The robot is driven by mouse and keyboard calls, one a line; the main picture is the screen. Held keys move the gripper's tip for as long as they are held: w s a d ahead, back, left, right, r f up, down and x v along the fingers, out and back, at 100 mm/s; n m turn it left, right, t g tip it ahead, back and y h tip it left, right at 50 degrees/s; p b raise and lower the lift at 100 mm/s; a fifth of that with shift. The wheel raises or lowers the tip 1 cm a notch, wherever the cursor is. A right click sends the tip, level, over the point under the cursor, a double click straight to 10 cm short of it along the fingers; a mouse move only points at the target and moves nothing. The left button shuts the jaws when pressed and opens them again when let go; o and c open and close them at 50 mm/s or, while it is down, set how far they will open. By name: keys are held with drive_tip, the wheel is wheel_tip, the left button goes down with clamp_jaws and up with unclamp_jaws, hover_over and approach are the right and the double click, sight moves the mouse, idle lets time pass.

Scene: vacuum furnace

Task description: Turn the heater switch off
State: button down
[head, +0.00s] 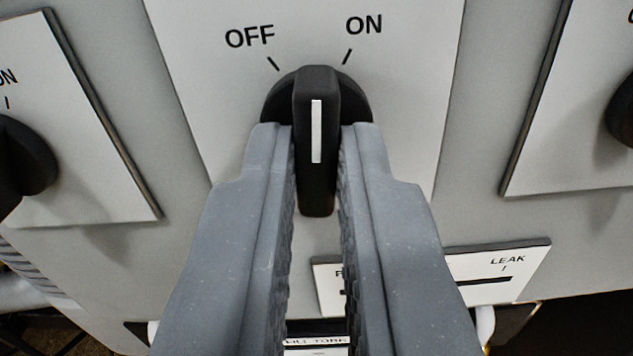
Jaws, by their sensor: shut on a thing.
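A black rotary switch (316,85) with a white pointer line sits on a white plate (400,130) in the middle of the head view. The plate carries an OFF mark at upper left and an ON mark at upper right. The pointer line stands about upright in the picture, between the two marks. My gripper (316,145) reaches up from below, with one grey finger on each side of the switch's handle, and is shut on it. The fingers hide parts of the handle's sides. The name of this switch is not in view.
Another black knob (22,158) on a white plate (70,140) is at the left. A further dark knob (622,110) is at the right edge. A white plate reading LEAK (500,270) lies below, partly behind my fingers. Bare grey panel separates the plates.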

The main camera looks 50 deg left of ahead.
drive_tip(key=n+b, duration=0.3)
drive_tip(key=n, duration=0.4)
drive_tip(key=shift+d+f, duration=0.1)
idle(0.6)
drive_tip(key=c, duration=1.5)
unclamp_jaws()
drive_tip(key=b+v, duration=0.2)
drive_tip(key=v, duration=1.1)
drive_tip(key=shift+d, duration=0.3)
drive_tip(key=shift+s, duration=0.2)
